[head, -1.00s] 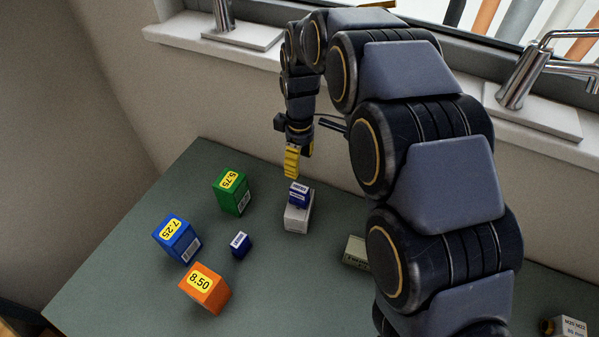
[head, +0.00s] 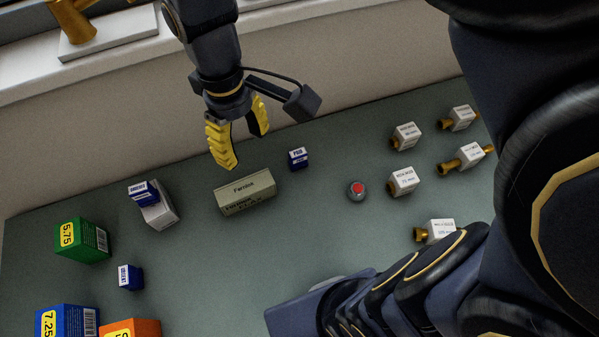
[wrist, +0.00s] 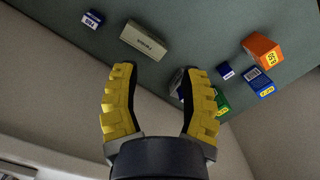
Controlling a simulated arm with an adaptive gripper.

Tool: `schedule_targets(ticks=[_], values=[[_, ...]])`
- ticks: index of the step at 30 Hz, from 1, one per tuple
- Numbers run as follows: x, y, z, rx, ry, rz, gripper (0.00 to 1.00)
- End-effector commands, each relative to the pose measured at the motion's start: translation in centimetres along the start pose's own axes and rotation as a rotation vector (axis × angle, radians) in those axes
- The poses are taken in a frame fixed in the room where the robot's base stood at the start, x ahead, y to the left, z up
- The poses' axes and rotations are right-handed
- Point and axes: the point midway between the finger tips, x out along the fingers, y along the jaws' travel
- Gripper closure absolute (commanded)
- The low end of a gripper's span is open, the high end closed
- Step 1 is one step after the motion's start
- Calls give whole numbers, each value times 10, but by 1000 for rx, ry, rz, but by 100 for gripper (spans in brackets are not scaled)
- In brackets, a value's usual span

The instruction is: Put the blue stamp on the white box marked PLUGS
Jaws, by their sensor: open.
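Small dark-blue blocks with white labels, stamp-like, show in the head view. One blue block (head: 143,192) rests on top of a small white box (head: 161,214) at the left. Another blue block (head: 130,277) lies on the table in front of it, and a third blue block (head: 298,158) stands behind the beige carton. I cannot read PLUGS on the white box. My gripper (head: 246,150) is open and empty, in the air above and behind the beige carton. In the wrist view the right finger partly hides the white box and its block.
The beige carton (head: 245,193) lies mid-table. Green (head: 82,240), blue (head: 67,322) and orange (head: 131,328) price-marked boxes are at the left. A red-topped grey button (head: 357,189) and several white boxes with brass fittings (head: 405,181) are at the right. Table between is clear.

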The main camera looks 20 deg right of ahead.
Motion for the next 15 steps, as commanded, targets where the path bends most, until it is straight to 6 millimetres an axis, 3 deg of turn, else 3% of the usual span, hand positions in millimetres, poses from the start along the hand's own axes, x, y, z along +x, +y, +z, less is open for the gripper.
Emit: schedule_targets(ticks=[1, 6, 10, 15], values=[[-2, 2, 30, 107, -5, -6, 57], [2, -4, 101, 407, -22, -14, 57], [9, -12, 132, 556, -33, -21, 57], [13, -18, 146, 629, -42, -28, 57]])
